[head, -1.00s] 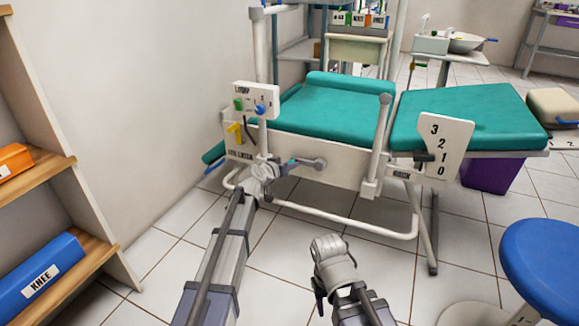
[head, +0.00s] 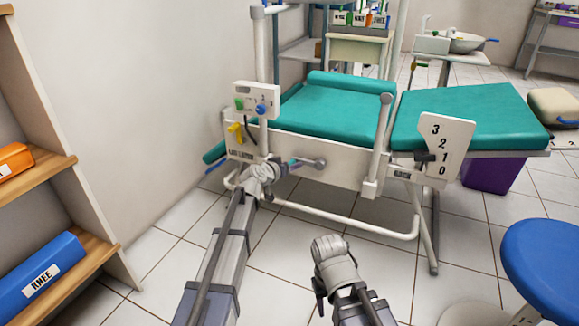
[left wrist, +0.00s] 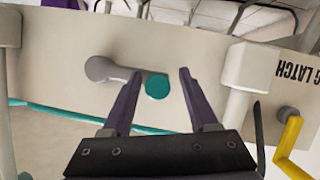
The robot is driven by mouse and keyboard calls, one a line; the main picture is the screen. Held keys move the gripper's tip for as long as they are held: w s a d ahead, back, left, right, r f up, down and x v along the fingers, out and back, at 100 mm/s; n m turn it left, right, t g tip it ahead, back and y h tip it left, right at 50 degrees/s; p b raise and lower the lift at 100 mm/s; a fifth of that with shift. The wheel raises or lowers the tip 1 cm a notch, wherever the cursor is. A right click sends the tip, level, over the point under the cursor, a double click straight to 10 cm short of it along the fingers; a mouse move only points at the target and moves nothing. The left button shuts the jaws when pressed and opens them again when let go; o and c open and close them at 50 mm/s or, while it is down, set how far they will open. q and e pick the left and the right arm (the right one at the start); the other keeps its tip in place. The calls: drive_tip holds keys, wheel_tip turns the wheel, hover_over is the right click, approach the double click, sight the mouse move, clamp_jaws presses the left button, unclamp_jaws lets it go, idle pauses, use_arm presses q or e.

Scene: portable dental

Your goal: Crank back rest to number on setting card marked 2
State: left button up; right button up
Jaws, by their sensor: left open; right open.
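The chair's side panel (head: 345,172) carries a crank with a grey hub (head: 320,163) and a teal knob. In the left wrist view the crank arm runs right from its hub (left wrist: 100,68) to the teal knob (left wrist: 157,86). My left gripper (left wrist: 160,74) is open, with its purple fingers on either side of the knob; I cannot tell if they touch it. In the head view it (head: 286,166) is mostly hidden by its wrist. The number plate (head: 458,150) reads 3, 2, 1, 0, with a dark pointer (head: 424,157) about level with 1. My right gripper (head: 319,293) is open and empty, low over the floor.
A yellow latch handle (head: 235,133) and a control box (head: 257,102) are left of the crank. The teal back rest (head: 470,117) is at the right. A blue stool (head: 550,262) stands front right, a shelf (head: 60,180) at left. Tiled floor is open between.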

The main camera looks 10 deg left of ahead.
use_arm(q)
drive_tip(key=p+v, duration=0.2)
drive_tip(key=v, duration=0.5)
drive_tip(key=shift+s+p, duration=0.35)
drive_tip(key=shift+p, duration=0.05)
drive_tip(key=shift+a+r, duration=0.1)
